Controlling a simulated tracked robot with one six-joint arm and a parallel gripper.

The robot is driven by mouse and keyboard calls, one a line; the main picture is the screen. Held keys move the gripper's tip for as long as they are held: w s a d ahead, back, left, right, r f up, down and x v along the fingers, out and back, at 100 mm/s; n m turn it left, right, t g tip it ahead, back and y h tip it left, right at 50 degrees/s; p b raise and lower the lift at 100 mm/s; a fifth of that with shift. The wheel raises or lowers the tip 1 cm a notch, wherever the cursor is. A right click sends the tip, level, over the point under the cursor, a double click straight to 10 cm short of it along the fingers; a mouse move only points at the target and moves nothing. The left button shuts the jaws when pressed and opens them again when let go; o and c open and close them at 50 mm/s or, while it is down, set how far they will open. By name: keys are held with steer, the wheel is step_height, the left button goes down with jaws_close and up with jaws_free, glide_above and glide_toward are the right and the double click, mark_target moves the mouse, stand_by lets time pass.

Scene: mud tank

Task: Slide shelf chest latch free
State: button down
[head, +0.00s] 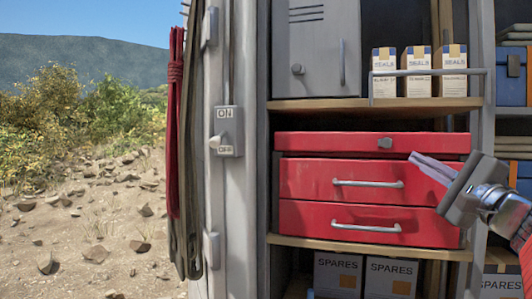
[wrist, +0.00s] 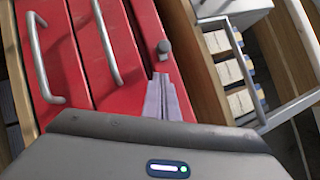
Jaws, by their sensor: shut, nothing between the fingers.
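The red chest (head: 300,172) sits on a wooden shelf in the head view, with a lid on top and two drawers below. Its small grey latch (head: 385,143) is on the front of the lid, right of centre. The latch also shows in the wrist view (wrist: 164,47), just beyond my fingertips. My gripper (head: 413,156) is shut and empty, in front of the chest's upper right, a little below and right of the latch. In the wrist view my fingers (wrist: 161,78) point towards the latch, with a small gap seeming to remain. The lid looks closed.
Drawer handles (head: 368,183) stick out below the lid. Above, a rail (head: 425,72) fronts several seals boxes beside a grey locker (head: 317,48). Spares boxes (head: 338,273) stand below. A switch (head: 226,132) and red rope (head: 175,120) hang at left.

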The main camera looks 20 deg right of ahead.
mark_target(386, 143)
steer(key=shift+w+a+r, duration=0.45)
steer(key=shift+w+a, duration=0.2)
steer(key=shift+w+a+r, duration=0.45)
steer(key=shift+w+a, duration=0.15)
